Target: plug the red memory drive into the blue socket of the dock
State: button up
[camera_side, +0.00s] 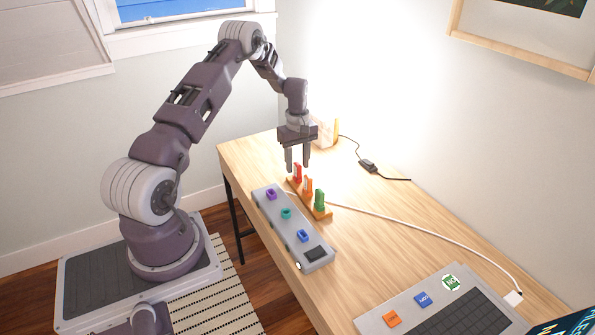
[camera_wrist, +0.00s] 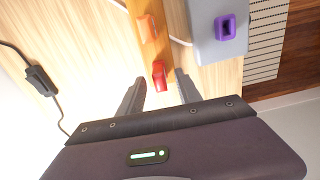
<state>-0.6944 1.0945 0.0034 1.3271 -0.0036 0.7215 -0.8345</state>
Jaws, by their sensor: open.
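The red memory drive (camera_side: 297,172) stands upright at the far end of a wooden holder (camera_side: 320,211), beside an orange drive (camera_side: 307,185) and a green drive (camera_side: 320,199). My gripper (camera_side: 298,166) is open just above and around the red drive, pointing down. In the wrist view the red drive (camera_wrist: 159,75) lies between the two fingertips (camera_wrist: 160,84), with a gap on each side. The grey dock (camera_side: 268,208) has a purple socket (camera_side: 271,194), a teal socket (camera_side: 286,213) and the blue socket (camera_side: 303,236), which looks empty. The wrist view shows only the purple socket (camera_wrist: 226,27).
A white cable (camera_side: 430,224) runs across the wooden desk (camera_side: 390,215). A black cable with an inline box (camera_side: 368,165) lies behind the holder. A grey panel with coloured stickers (camera_side: 405,308) lies at the near right. The desk right of the holder is mostly clear.

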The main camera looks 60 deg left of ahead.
aim_at(299, 165)
jog(key=shift+f, duration=0.55)
grip_shut()
jog(key=shift+r, duration=0.15)
jog(key=r, duration=0.6)
jog(key=d+r, duration=0.1)
jog(key=r, duration=0.2)
jog(key=shift+r, duration=0.3)
jog(key=s+d, duration=0.5)
jog(key=d, duration=0.5)
jog(key=s+d, duration=0.5)
jog(key=d, duration=0.6)
jog(key=shift+s+d+n, duration=0.2)
jog(key=shift+s+n, duration=0.1)
jog(key=shift+s, duration=0.1)
